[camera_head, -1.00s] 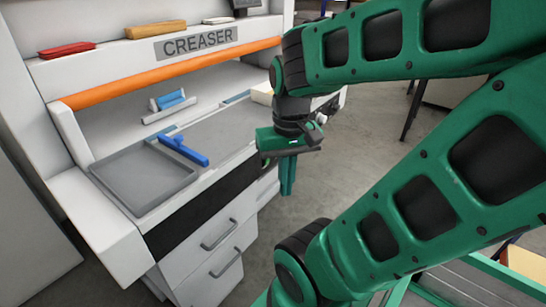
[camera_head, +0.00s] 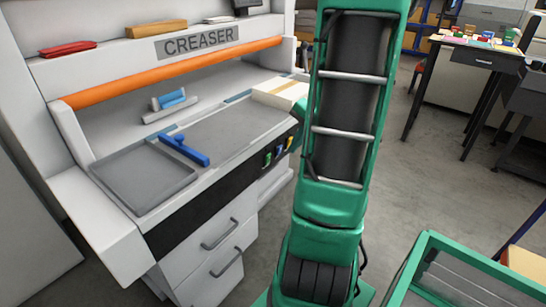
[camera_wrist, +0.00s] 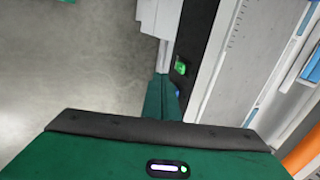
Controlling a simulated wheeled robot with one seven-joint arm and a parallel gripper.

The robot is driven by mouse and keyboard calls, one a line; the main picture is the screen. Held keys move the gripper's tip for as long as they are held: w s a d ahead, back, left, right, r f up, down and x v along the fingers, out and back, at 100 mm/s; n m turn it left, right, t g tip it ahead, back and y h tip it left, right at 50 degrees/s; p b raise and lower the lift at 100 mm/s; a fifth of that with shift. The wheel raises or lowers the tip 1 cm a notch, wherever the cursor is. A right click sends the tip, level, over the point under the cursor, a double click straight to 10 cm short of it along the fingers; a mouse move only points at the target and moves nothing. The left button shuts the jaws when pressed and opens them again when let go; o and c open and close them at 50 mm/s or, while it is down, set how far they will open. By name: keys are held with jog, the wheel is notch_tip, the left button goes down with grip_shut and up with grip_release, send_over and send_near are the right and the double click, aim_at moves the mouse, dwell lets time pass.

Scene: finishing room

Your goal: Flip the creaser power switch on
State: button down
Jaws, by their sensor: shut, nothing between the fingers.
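The creaser (camera_head: 120,190) is a white machine with an orange bar and a black front strip. On the strip's right end sit a green switch (camera_head: 267,159), a blue switch (camera_head: 279,150) and an orange one (camera_head: 290,143). Their labels and on or off positions are too small to read. In the wrist view my gripper (camera_wrist: 162,80) is shut and empty, its green fingers beside the black strip. The green switch (camera_wrist: 181,67) shows just right of the fingertips, and the blue switch (camera_wrist: 177,93) is partly covered by the fingers.
A grey tray (camera_head: 150,190) and a blue-handled tool (camera_head: 184,151) lie on the creaser's bed. A paper stack (camera_head: 280,92) sits at its right end. Drawers (camera_head: 215,265) are below the strip. Open floor (camera_head: 415,185) lies to the right, with a table (camera_head: 470,50) behind.

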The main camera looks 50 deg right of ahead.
aim_at(268, 159)
jog(key=shift+d, duration=0.3)
jog(key=w+f, duration=0.8)
jog(key=shift+w+a+f, duration=0.15)
jog(key=shift+w+a, duration=0.1)
jog(key=shift+a, duration=0.1)
jog(key=shift+w, duration=0.1)
dwell(0.4)
